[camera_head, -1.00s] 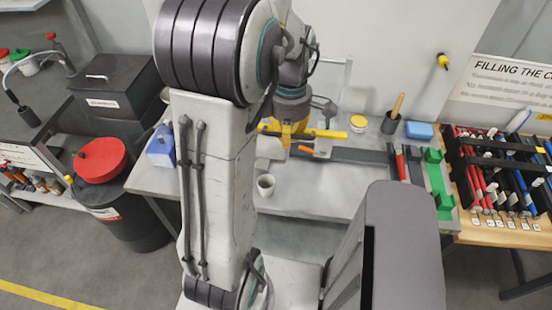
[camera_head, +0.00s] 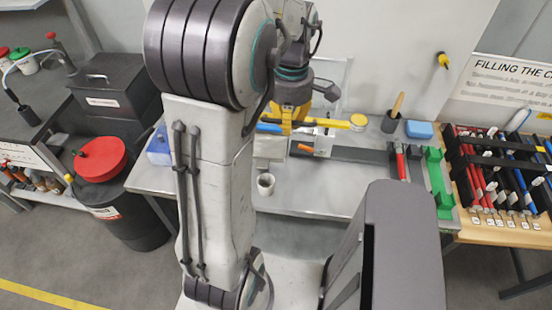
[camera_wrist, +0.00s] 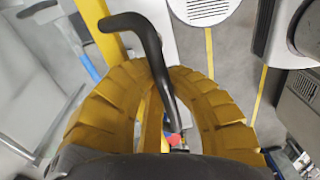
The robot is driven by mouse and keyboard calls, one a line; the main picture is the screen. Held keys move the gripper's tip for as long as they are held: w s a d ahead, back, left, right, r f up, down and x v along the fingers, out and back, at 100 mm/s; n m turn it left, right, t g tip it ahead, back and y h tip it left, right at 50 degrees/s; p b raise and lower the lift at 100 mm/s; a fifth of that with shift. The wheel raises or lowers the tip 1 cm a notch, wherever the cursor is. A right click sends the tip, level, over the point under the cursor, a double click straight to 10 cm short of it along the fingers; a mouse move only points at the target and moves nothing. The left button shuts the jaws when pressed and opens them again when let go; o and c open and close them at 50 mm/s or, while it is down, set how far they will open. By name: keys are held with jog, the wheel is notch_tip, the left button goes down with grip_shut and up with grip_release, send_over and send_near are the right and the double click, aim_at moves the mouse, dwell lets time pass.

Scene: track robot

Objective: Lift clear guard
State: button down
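My gripper (camera_head: 290,122) has yellow ribbed fingers and hangs over the bench fixture. In the wrist view, the fingers (camera_wrist: 160,85) curve in on both sides of a bent black handle (camera_wrist: 150,45) and appear closed around it. The clear guard (camera_head: 332,78) shows as a faint transparent panel behind the gripper; clear panel edges (camera_wrist: 35,85) also show at left in the wrist view. My arm hides much of the guard, and its join to the handle is not clear.
A dark track bar (camera_head: 358,154) runs right toward a green fixture (camera_head: 438,180). A tool cup (camera_head: 391,123) and blue box (camera_head: 419,130) stand behind. The front right of the bench (camera_head: 310,200) is clear.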

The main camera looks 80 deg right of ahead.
jog(key=shift+d+r, duration=0.2)
jog(key=shift+r, duration=0.9)
jog(key=shift+d+r, duration=0.2)
jog(key=shift+r, duration=0.85)
jog(key=shift+r, duration=0.1)
notch_tip(320, 180, up, 6)
jog(key=d, duration=0.2)
jog(key=shift+d, duration=0.2)
jog(key=shift+w+r, duration=0.1)
jog(key=shift+r, duration=0.1)
jog(key=d+r, duration=0.3)
jog(key=r, duration=0.2)
jog(key=shift+w+d+r, duration=0.15)
jog(key=shift+d+r, duration=0.15)
jog(key=shift+d, duration=0.05)
